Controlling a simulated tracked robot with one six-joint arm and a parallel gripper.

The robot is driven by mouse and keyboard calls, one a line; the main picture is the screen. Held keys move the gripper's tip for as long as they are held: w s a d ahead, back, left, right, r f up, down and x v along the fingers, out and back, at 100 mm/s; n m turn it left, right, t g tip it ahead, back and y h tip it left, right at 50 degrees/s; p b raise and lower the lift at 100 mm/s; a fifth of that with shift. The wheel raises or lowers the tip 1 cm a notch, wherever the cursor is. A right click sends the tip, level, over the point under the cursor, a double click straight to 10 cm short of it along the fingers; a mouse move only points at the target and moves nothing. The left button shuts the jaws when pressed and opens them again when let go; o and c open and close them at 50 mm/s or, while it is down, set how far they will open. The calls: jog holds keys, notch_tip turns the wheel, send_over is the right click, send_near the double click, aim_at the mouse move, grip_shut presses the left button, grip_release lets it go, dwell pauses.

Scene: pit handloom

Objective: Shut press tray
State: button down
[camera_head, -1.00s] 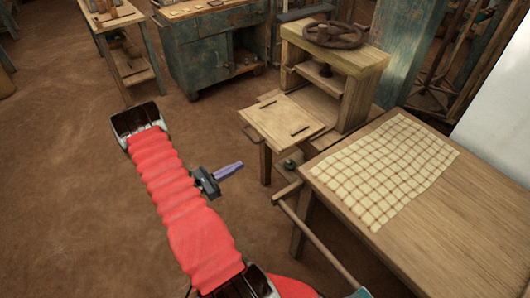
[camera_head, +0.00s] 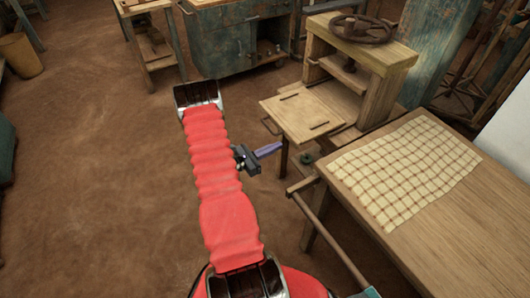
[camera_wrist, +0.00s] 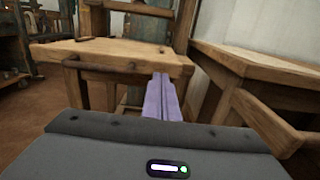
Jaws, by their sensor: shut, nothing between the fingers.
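The press tray (camera_head: 302,115) is a flat light-wood board, drawn out toward the front of the wooden screw press (camera_head: 362,62). A bar handle (camera_head: 269,126) sits on its front edge. In the wrist view the tray (camera_wrist: 110,50) lies ahead, with its handle bar (camera_wrist: 112,66) across the front. My gripper (camera_head: 281,147), with slim purple fingers, is shut and empty, in front of the tray's near right part. In the wrist view the fingertips (camera_wrist: 162,78) are near the handle's right end; I cannot tell whether they touch anything.
A wooden table (camera_head: 425,235) with a checked cloth (camera_head: 405,168) stands close on the right, and a wooden rail (camera_head: 325,235) runs along its near side. A worn blue cabinet (camera_head: 230,48) stands behind. The floor (camera_head: 90,180) on the left is clear.

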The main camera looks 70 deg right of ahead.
aim_at(290, 140)
jog(key=shift+x, duration=2)
